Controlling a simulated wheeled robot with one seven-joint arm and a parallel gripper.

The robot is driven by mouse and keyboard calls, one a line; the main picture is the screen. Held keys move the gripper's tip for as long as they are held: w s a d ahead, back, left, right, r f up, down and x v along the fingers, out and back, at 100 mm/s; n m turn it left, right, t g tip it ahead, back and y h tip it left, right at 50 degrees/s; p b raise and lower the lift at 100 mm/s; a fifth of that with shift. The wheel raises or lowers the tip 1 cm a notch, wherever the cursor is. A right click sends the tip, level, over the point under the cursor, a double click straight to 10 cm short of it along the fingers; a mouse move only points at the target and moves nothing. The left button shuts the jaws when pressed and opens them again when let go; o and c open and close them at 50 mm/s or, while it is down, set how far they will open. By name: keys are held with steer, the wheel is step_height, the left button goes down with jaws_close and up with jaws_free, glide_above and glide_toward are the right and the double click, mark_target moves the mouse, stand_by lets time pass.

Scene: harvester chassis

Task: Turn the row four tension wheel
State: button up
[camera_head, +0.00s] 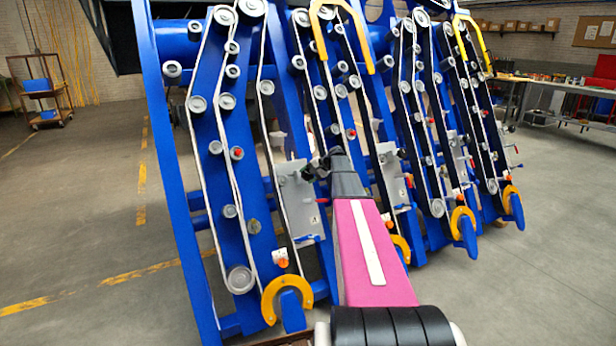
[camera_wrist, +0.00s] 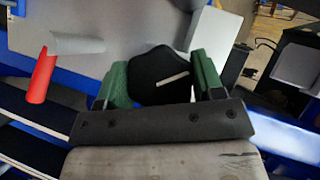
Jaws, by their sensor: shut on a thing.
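My gripper (camera_wrist: 160,82) shows in the wrist view with its green-padded fingers on both sides of a black knob-like wheel (camera_wrist: 150,72). The fingers are closed on this wheel, which has a pale line on its face. Behind it is a grey plate (camera_wrist: 130,15). In the head view my gripper (camera_head: 322,166) is at the grey plate (camera_head: 296,205) on the blue harvester frame. The wheel is mostly hidden there by my gripper. I cannot tell from the pictures which row this wheel belongs to.
A red handle (camera_wrist: 42,75) sticks out to the left of the gripper in the wrist view. Blue row units with belts and pulleys (camera_head: 240,279) stand side by side. Yellow hooked guards (camera_head: 270,300) jut out at the bottom. The floor (camera_head: 80,230) at left is clear.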

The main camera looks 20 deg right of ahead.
steer(key=o, duration=0.9)
steer(key=shift+d, duration=0.1)
steer(key=v, duration=1)
steer(key=shift+s+d+r, duration=0.2)
steer(key=shift+d, duration=0.05)
